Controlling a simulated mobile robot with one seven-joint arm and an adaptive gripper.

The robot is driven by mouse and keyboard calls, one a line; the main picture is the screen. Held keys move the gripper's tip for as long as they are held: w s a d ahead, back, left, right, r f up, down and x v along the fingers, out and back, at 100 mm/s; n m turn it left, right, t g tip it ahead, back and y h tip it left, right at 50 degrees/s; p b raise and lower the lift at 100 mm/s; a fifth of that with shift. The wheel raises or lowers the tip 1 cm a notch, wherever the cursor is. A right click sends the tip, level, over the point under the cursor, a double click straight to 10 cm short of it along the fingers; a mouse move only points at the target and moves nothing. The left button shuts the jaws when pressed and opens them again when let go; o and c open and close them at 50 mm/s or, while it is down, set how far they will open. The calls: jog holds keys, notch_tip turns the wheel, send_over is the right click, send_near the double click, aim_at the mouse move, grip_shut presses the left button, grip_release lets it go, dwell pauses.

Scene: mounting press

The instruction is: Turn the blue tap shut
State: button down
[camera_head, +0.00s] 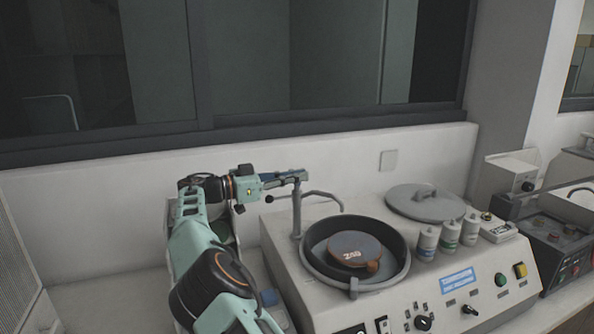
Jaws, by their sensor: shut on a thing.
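The tap is a thin grey upright pipe (297,212) at the left rear of the grey machine, with a curved spout reaching right toward the round bowl. A small blue piece, the blue tap handle (294,172), shows at the top of the pipe. My gripper (290,179) reaches in from the left, level with the top of the pipe, and is shut on the blue tap handle. The fingers hide part of the handle, so its exact angle is hard to tell. I cannot see whether water runs from the spout.
The bowl (392,285) holds a brown disc marked with letters (354,249). A grey round lid (424,202) lies behind it. Several white bottles (449,234) stand to the right. The front panel has knobs and buttons. A white wall (345,166) runs close behind.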

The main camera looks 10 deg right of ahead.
jog(key=shift+m+g+p, duration=0.4)
jog(key=shift+p, duration=0.35)
jog(key=c, duration=2.1)
grip_release()
jog(key=shift+f+n+t+b, duration=0.15)
jog(key=shift+n+t+b, duration=0.2)
jog(key=shift+b, duration=0.85)
jog(key=n+t+b, duration=0.1)
jog(key=t+b, duration=0.1)
jog(key=b, duration=0.1)
jog(key=shift+s+y, duration=0.1)
jog(key=shift+y, duration=0.2)
